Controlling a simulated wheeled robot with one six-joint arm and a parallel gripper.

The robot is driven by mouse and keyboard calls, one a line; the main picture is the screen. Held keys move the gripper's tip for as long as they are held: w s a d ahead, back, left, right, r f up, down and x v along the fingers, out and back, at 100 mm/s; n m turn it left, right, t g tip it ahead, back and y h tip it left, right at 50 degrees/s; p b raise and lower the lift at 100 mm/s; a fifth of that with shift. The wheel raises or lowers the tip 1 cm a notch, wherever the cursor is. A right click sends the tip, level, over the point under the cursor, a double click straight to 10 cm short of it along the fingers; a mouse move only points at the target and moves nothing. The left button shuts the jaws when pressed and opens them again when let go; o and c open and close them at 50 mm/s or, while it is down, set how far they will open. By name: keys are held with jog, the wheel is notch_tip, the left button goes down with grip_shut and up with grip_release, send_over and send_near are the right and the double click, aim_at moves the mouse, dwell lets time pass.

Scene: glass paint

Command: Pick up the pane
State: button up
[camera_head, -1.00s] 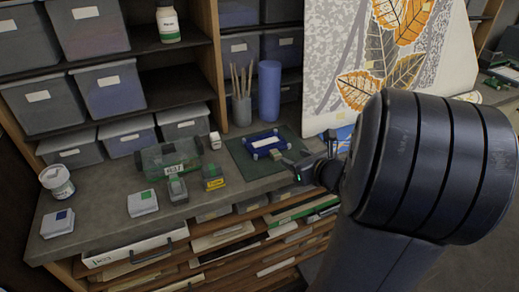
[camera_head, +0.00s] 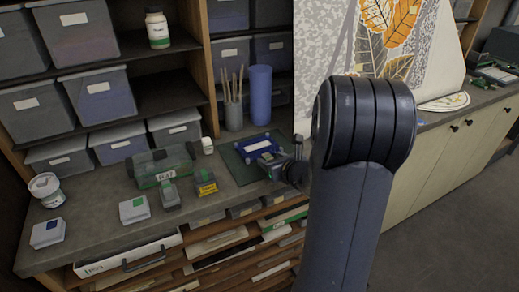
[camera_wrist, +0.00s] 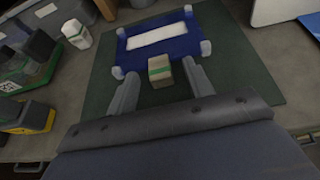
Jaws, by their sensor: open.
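A blue frame (camera_wrist: 127,57) with pale corner pieces lies on a dark green mat (camera_wrist: 240,75); it also shows in the head view (camera_head: 244,149). A flat white rectangle (camera_wrist: 162,36) shows inside the frame; I cannot tell whether it is the pane. A small beige block with a green band (camera_wrist: 160,65) is at the frame's near edge. My gripper (camera_wrist: 160,76) is open, its fingers on either side of the block with gaps visible. In the head view, my gripper (camera_head: 272,161) is over the mat's near part, partly hidden by my arm.
Left of the mat are a white bottle (camera_head: 207,146), a green clear case (camera_head: 160,165) and small boxes (camera_head: 206,183). Behind stand a brush pot (camera_head: 233,115) and a blue cylinder (camera_head: 261,95). A leaf-patterned sheet (camera_head: 325,60) stands at the back right.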

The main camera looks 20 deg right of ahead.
jog(key=shift+w+f, duration=0.15)
jog(key=shift+w, duration=0.35)
jog(key=shift+c, duration=0.3)
grip_shut()
notch_tip(320, 180, up, 10)
jog(key=p, duration=0.2)
